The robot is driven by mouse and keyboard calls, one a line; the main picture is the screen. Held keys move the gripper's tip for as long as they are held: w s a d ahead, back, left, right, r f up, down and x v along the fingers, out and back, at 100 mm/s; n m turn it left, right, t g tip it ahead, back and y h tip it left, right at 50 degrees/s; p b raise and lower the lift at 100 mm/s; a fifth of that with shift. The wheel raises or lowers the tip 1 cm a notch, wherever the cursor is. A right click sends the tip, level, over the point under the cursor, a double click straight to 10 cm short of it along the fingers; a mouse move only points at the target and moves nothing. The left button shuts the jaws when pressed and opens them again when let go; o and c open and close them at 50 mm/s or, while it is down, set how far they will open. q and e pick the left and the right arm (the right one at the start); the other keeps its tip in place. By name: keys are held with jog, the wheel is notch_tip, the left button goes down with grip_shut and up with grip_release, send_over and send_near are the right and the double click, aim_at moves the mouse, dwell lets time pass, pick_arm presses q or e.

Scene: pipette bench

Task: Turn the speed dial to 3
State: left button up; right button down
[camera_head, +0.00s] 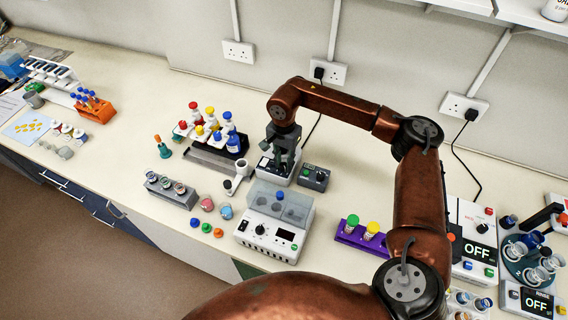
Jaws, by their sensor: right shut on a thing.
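My right gripper (281,158) points down onto a small white bench device (280,178) with a dark top, near the wall. Its dark fingers are shut at the front part of this device, on what appears to be the speed dial. The dial itself is hidden by the fingers, so its setting cannot be read. My right arm reaches over from the lower right. My left gripper is not in view.
A black control box (315,178) stands close to the device's right. A bottle rack (212,158) is at left, a purple tube rack (361,239) at right.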

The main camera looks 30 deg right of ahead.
aim_at(284, 165)
jog(key=shift+n+b, duration=0.3)
jog(key=shift+n, duration=0.6)
jog(key=c, duration=1.7)
grip_release()
notch_tip(284, 165, up, 12)
jog(key=shift+r, duration=0.1)
